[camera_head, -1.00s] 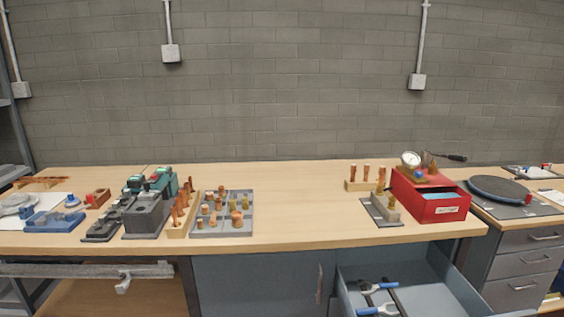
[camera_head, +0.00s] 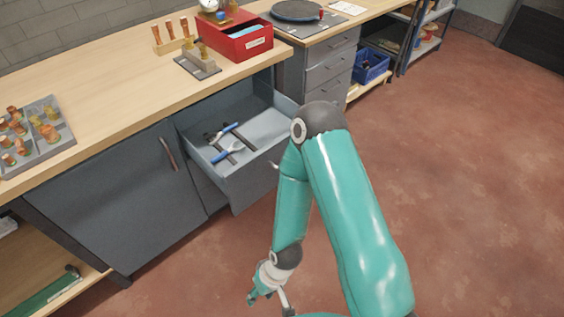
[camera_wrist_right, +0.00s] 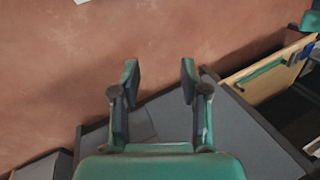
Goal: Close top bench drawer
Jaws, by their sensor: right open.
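The top bench drawer (camera_head: 236,180) is grey and pulled out from under the wooden benchtop. Blue-handled tools (camera_head: 228,148) lie inside it. My right arm hangs in front of the drawer's right side and hides part of it; its wrist is low, near the bottom edge of the head view. In the right wrist view my right gripper (camera_wrist_right: 160,80) is open, with nothing between its fingers. Reddish floor lies behind the fingertips, and grey panels lie below and beside the fingers; I cannot tell which panel is the drawer. My left gripper is not in view.
A closed grey cabinet door (camera_head: 130,195) with a handle is left of the drawer. A red box (camera_head: 236,42) stands on the benchtop above it. A second drawer unit (camera_head: 328,68) and a blue crate (camera_head: 371,65) are further right. The floor (camera_head: 480,190) at right is clear.

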